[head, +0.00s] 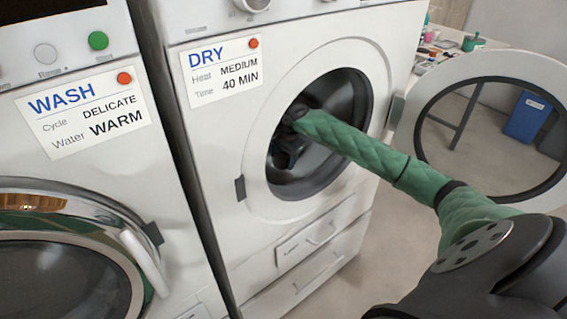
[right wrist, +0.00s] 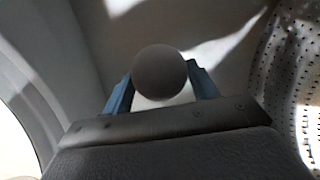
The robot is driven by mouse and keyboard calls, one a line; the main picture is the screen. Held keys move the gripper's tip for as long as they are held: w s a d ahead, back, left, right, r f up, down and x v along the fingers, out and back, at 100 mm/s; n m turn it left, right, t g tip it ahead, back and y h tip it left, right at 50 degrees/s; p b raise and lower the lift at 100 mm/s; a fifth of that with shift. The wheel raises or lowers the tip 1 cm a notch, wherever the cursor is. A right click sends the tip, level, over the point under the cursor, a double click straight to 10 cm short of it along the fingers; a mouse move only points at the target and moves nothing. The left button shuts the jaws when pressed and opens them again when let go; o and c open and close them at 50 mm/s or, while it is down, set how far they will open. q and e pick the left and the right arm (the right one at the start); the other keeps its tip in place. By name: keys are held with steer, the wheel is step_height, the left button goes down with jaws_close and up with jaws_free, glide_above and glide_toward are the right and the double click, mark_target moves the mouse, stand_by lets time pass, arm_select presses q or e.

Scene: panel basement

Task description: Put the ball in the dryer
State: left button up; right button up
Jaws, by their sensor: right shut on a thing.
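The dryer (head: 225,140), labelled DRY, stands in the middle of the head view with its round door (head: 408,125) swung open to the right. My right arm reaches through the opening, and my right gripper (head: 288,145) is inside or at the mouth of the drum, small and dark there. In the right wrist view a grey ball (right wrist: 160,72) sits between the two blue fingers of the right gripper (right wrist: 160,88), which is shut on it. The perforated drum wall (right wrist: 285,75) is around it, with the ball apart from the right-hand wall. My left gripper is not in view.
A washer (head: 75,165), labelled WASH, stands left of the dryer with its door shut. A cluttered table (head: 440,50) is behind the open dryer door. A blue object (head: 527,117) shows through the door's ring. Floor in front of the dryer is clear.

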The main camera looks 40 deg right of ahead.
mark_target(283, 165)
step_height(283, 165, down, 4)
steer(key=shift+r+b, duration=0.2)
steer(key=shift+b, duration=0.15)
steer(key=shift+w, duration=0.1)
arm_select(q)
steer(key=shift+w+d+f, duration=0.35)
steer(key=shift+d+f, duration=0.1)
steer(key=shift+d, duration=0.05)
arm_select(e)
steer(key=shift+r, duration=0.1)
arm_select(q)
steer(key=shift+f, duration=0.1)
arm_select(e)
steer(key=shift+f, duration=0.3)
steer(key=o, duration=1)
steer(key=shift+r, duration=0.1)
steer(key=shift+c, duration=0.2)
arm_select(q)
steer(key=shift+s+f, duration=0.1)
